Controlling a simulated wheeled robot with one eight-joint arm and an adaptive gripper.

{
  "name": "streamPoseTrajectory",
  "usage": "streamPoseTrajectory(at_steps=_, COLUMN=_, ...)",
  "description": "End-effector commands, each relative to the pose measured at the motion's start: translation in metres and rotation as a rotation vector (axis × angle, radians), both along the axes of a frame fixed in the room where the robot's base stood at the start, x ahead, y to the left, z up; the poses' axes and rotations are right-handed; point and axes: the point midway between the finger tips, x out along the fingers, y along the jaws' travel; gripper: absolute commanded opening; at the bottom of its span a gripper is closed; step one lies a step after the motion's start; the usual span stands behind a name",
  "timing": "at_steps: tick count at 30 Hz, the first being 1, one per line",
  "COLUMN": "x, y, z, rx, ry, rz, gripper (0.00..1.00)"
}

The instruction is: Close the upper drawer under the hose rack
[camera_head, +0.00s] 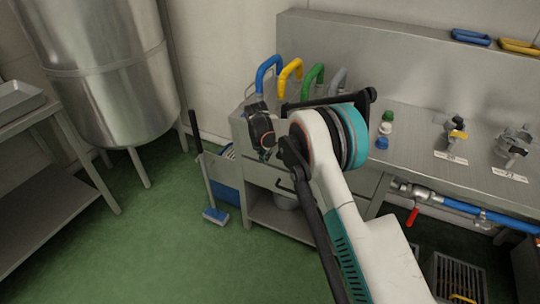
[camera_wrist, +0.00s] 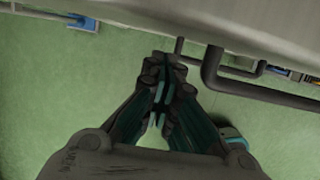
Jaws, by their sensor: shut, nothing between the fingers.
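The steel cabinet (camera_head: 237,133) stands under the hose rack with its blue, yellow, green and grey hose handles (camera_head: 290,72). In the head view my arm covers much of its front, so how far the upper drawer stands out is hidden. In the wrist view a pale metal front (camera_wrist: 230,18) fills the top, with a thick dark bar handle (camera_wrist: 212,70) and a thinner one (camera_wrist: 262,68) beyond. My gripper (camera_wrist: 166,62) is shut and empty, its tips just left of the thick handle. I cannot tell whether they touch the metal front. In the head view my gripper (camera_head: 262,132) is at the cabinet.
A steel tank (camera_head: 95,65) and a side table (camera_head: 45,190) are further left. The steel counter (camera_head: 415,125) with valves extends right. The floor in front is clear.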

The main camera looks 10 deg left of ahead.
Motion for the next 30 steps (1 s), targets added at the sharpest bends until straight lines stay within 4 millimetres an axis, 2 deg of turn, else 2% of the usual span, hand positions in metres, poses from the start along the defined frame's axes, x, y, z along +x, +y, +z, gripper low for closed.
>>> streamPoseTrajectory(at_steps=1, x=-0.008, y=0.009, z=-0.001, rx=0.0, ry=0.001, rz=0.002, gripper=0.0)
streamPoseTrajectory(at_steps=6, x=-0.017, y=0.011, z=0.042, rx=0.0, ry=0.002, rz=0.0, gripper=0.0)
streamPoseTrajectory(at_steps=12, x=-0.026, y=0.015, z=0.077, rx=0.0, ry=0.003, rz=0.0, gripper=0.0)
streamPoseTrajectory(at_steps=18, x=-0.03, y=0.016, z=0.094, rx=0.0, ry=0.003, rz=0.0, gripper=0.0)
streamPoseTrajectory(at_steps=23, x=-0.031, y=0.016, z=0.097, rx=0.0, ry=0.003, rz=-0.001, gripper=0.0)
streamPoseTrajectory(at_steps=26, x=-0.031, y=0.012, z=0.103, rx=0.007, ry=0.0, rz=-0.023, gripper=0.0)
streamPoseTrajectory(at_steps=30, x=-0.034, y=-0.008, z=0.135, rx=0.046, ry=-0.025, rz=-0.142, gripper=0.0)
